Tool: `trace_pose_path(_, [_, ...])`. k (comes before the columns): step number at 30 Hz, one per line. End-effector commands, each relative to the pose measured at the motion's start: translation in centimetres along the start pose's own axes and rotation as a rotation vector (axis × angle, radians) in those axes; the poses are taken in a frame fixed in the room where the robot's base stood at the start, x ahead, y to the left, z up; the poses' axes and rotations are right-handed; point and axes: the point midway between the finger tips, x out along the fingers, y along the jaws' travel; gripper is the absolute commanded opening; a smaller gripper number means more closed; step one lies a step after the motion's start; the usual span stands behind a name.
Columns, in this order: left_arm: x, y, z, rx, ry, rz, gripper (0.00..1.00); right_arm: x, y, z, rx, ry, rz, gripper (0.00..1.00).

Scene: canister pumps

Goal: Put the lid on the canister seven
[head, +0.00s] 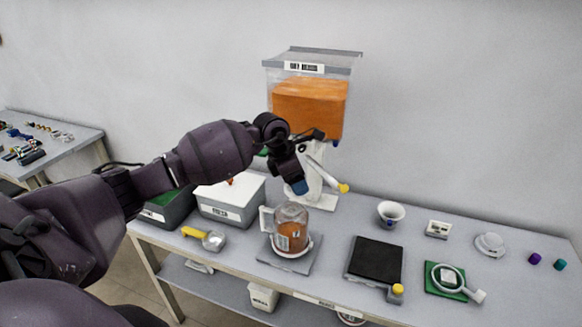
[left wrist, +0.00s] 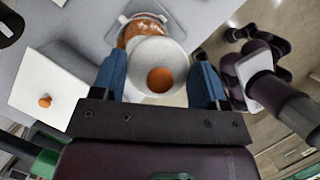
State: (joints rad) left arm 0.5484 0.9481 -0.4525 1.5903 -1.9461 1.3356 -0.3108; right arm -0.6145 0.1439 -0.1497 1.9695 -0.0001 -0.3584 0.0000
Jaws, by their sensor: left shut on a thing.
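A clear jug-like canister (head: 291,232) with orange contents and a handle stands upright on a grey plate. Its label is too small to read. My left gripper (head: 299,187) points down just above the canister's top. In the left wrist view its blue fingers (left wrist: 160,84) are shut on a white round piece (left wrist: 145,63) with an orange-brown round spot, which looks like a lid with a knob. The canister (left wrist: 136,30) shows beyond it. I cannot tell whether the piece touches the canister's rim.
A hopper with orange contents (head: 309,106) stands on a white stand right behind the gripper. A white-lidded box (head: 229,207) and a yellow-handled scoop (head: 213,240) are to the left. A black-topped plate (head: 374,260), a bowl (head: 391,211) and a green board (head: 437,285) are to the right.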

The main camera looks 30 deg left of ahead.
Motion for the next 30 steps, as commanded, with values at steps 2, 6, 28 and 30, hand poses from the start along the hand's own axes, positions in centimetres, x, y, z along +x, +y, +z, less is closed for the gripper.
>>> trace_pose_path(2, [-0.5, 0.8, -0.3, -0.076, 0.0, 0.032, 0.45, -0.3, 0.0, -0.3, 0.001, -0.003, 0.0, 0.53])
trace_pose_path(6, [-0.7, 1.7, -0.7, -0.157, 0.0, 0.065, 0.45, -0.3, 0.0, -0.3, 0.003, -0.007, 0.0, 0.53])
trace_pose_path(28, [3.2, 1.9, -2.5, -0.181, 0.001, 0.073, 0.45, 0.9, -0.3, 0.3, 0.004, 0.016, -0.001, 0.53])
trace_pose_path(30, [3.6, 1.9, -2.6, -0.181, 0.001, 0.072, 0.45, 1.1, -0.3, 0.3, 0.003, 0.017, -0.002, 0.53])
